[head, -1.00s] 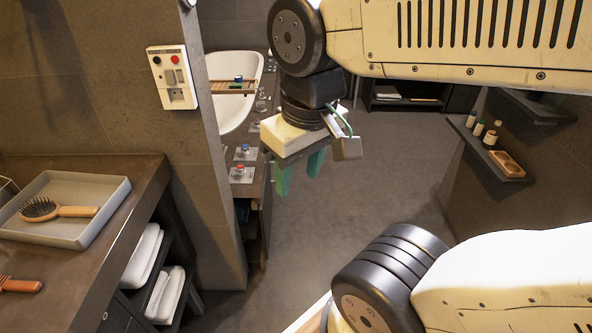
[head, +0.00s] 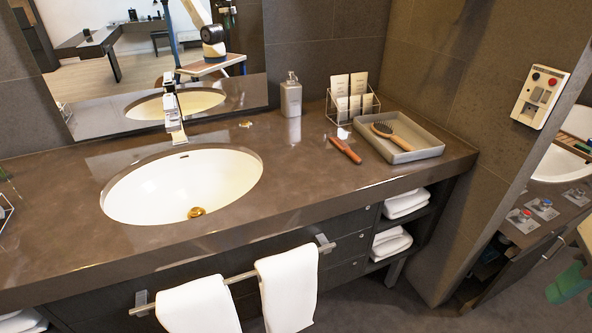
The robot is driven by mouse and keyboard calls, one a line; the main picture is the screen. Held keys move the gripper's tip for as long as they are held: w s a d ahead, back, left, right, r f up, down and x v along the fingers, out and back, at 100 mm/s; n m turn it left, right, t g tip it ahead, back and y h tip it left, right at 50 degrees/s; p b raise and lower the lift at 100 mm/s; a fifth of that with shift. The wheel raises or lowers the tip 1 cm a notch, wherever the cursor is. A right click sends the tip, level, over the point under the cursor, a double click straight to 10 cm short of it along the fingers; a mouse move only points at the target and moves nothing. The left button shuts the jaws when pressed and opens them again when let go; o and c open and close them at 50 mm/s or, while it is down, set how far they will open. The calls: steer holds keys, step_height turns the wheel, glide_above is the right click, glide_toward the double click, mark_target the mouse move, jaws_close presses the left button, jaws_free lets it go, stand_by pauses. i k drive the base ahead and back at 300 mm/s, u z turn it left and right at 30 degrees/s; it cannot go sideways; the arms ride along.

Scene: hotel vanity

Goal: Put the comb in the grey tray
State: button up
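The comb (head: 345,150) is reddish brown and lies flat on the dark counter, just left of the grey tray (head: 428,153) and outside it. The tray is shallow and rectangular. A hairbrush (head: 392,135) with a wooden handle lies inside the tray.
A white sink (head: 180,180) with a tap is set in the counter (head: 300,185). A soap bottle (head: 291,95) and a wire holder with cards (head: 352,100) stand behind the comb. Towels (head: 287,290) hang on the front rail.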

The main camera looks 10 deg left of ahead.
mark_target(406, 138)
steer(key=u, duration=0.35)
steer(key=k, duration=0.7)
steer(key=z, duration=0.5)
steer(key=i, duration=0.65)
steer(key=z, duration=0.7)
steer(key=i, duration=0.75)
steer(key=u, duration=0.85)
steer(key=i, duration=0.7)
steer(key=u, duration=0.7)
